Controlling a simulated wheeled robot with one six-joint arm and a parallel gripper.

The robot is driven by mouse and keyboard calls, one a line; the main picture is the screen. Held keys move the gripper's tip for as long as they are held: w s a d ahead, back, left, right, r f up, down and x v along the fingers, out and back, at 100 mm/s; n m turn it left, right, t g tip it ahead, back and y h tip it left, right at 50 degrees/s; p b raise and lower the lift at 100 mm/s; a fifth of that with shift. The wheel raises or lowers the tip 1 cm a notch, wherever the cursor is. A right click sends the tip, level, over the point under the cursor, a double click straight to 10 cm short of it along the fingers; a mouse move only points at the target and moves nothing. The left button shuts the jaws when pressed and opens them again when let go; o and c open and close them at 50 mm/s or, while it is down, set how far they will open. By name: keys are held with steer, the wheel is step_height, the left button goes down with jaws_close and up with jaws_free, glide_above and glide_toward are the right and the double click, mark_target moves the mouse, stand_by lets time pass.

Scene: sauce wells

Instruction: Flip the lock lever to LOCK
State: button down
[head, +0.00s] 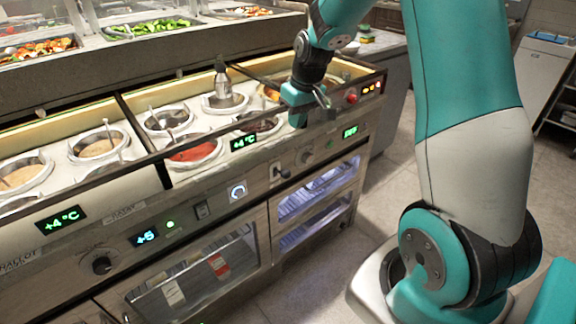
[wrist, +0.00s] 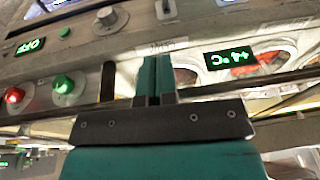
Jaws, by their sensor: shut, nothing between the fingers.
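The lock lever (head: 281,172) appears to be the small dark handle on a light plate on the counter's front panel, between the lit round button and a knob. Its LOCK marking is too small to read. In the wrist view, part of what looks like its plate (wrist: 166,9) shows at the top edge, cut off by the frame. My gripper (head: 297,120) is above and slightly right of the lever, near the counter's front rail, apart from the lever. In the wrist view my teal fingers (wrist: 156,70) are together and empty.
A green +4°C display (head: 243,142) and a knob (head: 306,157) flank the area. A metal rail (wrist: 225,91) runs across the wrist view near my fingers. The floor in front is clear.

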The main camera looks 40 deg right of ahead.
glide_toward(282, 173)
steer(key=f, duration=0.1)
steer(key=w+d+f, duration=0.1)
steer(key=f, duration=0.1)
steer(key=w+f, duration=0.1)
steer(key=f, duration=0.1)
steer(key=shift+d+f+b, duration=0.2)
steer(key=shift+d+b, duration=0.05)
steer(key=shift+b, duration=0.05)
steer(key=shift+a+f, duration=0.1)
steer(key=shift+f, duration=0.5)
steer(key=shift+a+f, duration=0.1)
